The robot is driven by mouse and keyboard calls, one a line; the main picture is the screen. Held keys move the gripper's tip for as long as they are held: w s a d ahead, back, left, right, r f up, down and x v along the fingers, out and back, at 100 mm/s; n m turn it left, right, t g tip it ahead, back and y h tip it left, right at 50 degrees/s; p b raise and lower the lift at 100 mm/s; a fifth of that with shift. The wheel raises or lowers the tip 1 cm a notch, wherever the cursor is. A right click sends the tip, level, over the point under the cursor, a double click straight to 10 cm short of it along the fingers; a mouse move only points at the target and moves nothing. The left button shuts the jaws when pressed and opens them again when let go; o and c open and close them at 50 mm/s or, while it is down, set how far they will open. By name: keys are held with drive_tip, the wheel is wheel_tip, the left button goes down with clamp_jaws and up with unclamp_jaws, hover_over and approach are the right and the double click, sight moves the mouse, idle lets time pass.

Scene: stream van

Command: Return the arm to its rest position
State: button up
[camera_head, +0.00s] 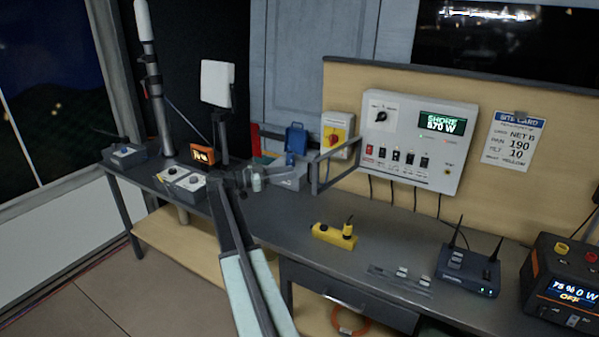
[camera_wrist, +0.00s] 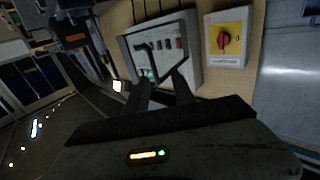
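My arm (camera_head: 246,268) reaches up from the bottom of the head view, over the bench, and bends right at its wrist. In the wrist view two dark fingers of my gripper (camera_wrist: 163,80) stand apart with a gap between them, and I see nothing held there. A thin grey rectangular frame (camera_wrist: 192,60) shows beyond the fingers in front of the power panel (camera_wrist: 192,77). In the head view that frame (camera_head: 337,182) is right of my wrist; I cannot tell whether my fingers touch it.
The bench (camera_head: 300,228) carries a yellow socket block (camera_head: 334,235), a router (camera_head: 468,270), a power unit (camera_head: 562,285) and, at left, a mast (camera_head: 153,75) and a white panel on a stand (camera_head: 217,83). A red-yellow rotary switch (camera_head: 337,136) is beside the power panel.

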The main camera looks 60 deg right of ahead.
drive_tip(key=shift+w+a, duration=0.45)
drive_tip(key=shift+a, duration=0.15)
